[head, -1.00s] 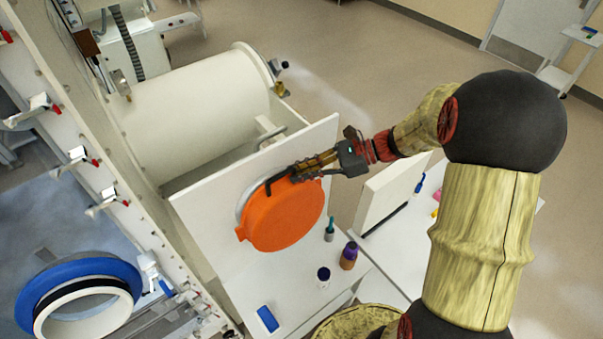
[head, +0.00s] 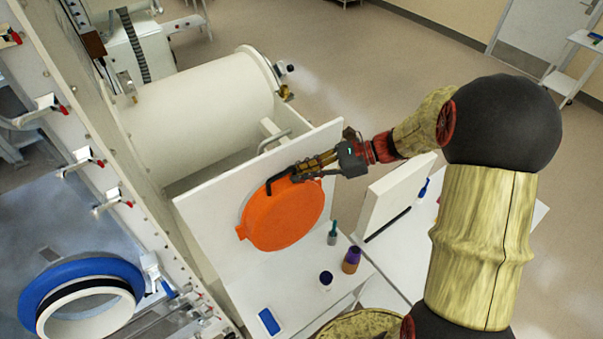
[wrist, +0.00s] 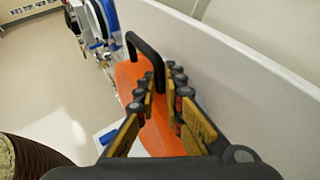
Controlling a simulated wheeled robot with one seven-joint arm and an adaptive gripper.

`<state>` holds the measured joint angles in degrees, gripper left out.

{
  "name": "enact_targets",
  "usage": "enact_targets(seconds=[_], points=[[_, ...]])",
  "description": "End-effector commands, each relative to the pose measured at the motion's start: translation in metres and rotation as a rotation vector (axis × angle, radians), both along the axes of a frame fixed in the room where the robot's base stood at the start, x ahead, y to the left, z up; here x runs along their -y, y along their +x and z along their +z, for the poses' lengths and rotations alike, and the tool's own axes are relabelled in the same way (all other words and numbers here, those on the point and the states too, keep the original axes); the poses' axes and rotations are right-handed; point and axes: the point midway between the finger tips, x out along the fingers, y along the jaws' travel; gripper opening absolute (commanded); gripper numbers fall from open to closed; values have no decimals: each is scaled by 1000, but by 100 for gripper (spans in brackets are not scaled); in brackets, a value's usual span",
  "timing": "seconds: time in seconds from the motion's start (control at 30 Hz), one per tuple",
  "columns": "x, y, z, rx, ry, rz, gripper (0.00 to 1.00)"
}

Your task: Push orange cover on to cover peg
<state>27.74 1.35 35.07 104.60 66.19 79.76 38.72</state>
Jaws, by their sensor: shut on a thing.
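The round orange cover (head: 282,222) stands upright against the white panel (head: 196,212) in the head view. No gap shows between cover and panel from this side. A black bar handle (wrist: 141,48) on the cover runs between my fingers in the wrist view, where part of the orange cover (wrist: 127,78) also shows. My gripper (head: 298,172) is shut on this handle at the cover's upper edge, reaching in from the right. The cover peg is hidden, and I cannot see how the cover sits on it.
On the white surface below stand a teal-topped bottle (head: 332,236), a purple-capped bottle (head: 351,261), a dark-topped container (head: 326,279) and a blue box (head: 268,321). A white cylinder (head: 205,105) lies behind the panel. An upright white board (head: 395,194) stands to the right.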

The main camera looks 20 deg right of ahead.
Motion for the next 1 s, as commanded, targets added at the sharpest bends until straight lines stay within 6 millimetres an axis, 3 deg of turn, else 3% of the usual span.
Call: enact_targets(seconds=[0.67,0.7,1.0], points=[[-2,6,1,2,1,-1,0],[-2,6,1,2,1,-1,12],[-2,5,0,1,1,-1,28]])
